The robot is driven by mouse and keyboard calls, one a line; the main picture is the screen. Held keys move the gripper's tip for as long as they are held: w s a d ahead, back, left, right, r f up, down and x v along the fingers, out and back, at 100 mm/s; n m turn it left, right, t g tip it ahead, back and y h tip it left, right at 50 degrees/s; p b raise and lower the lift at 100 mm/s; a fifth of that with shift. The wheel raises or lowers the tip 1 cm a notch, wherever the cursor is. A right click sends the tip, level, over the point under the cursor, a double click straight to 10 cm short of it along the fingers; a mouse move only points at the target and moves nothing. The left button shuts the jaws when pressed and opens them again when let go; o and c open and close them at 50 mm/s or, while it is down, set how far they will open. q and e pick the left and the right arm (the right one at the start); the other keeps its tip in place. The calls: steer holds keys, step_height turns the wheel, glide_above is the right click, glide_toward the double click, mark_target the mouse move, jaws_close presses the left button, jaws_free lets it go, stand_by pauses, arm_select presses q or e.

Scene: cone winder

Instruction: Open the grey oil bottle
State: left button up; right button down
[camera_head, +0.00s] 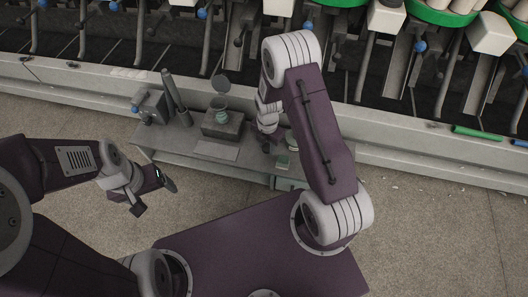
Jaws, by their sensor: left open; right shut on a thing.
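My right gripper (272,143) reaches down over the grey bench, low in the middle of the view. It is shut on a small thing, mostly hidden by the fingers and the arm. A small pale grey-green item (292,144) shows just right of these fingers. I cannot tell whether it is the grey oil bottle or whether it is the thing held. Another small greenish item (283,163) is at the bench's front edge. My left gripper (153,193) is open and empty, in front of the bench and apart from it.
The winder machine stands behind. A green tube (477,132) lies on its ledge. Floor at right is clear.

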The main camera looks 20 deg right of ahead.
mark_target(267, 147)
step_height(267, 147, down, 4)
steer(key=b, duration=0.3)
steer(key=shift+r, duration=0.3)
steer(key=shift+f, duration=0.15)
steer(key=c, duration=1.3)
jaws_free()
steer(key=shift+o, duration=0.2)
